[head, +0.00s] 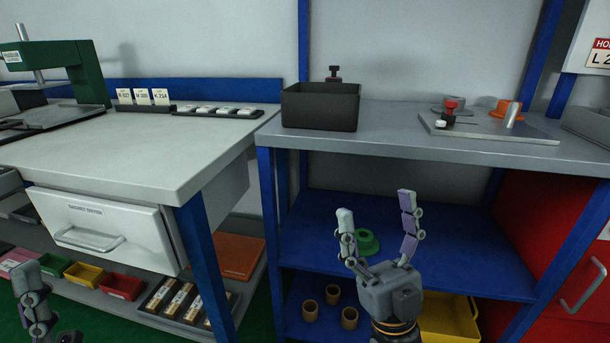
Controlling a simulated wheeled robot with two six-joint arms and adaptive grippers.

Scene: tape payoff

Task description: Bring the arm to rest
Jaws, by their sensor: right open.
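My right gripper (376,208) is open and empty, its two fingers spread and pointing up. In the picture it stands in front of the blue shelf under the grey bench, with a green ring-shaped part (366,241) seen between its fingers. I see no contact with anything. My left gripper (42,300) shows only in part at the lower left corner. One finger is clear; the rest is cut off by the frame edge, so its opening cannot be told.
A grey bench (390,140) bears a dark bin (320,106) and a metal plate with a post (490,128). A white table (110,150) with a drawer (105,228) stands left. Brown cups (310,310) and a yellow bin (448,318) sit low near my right gripper.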

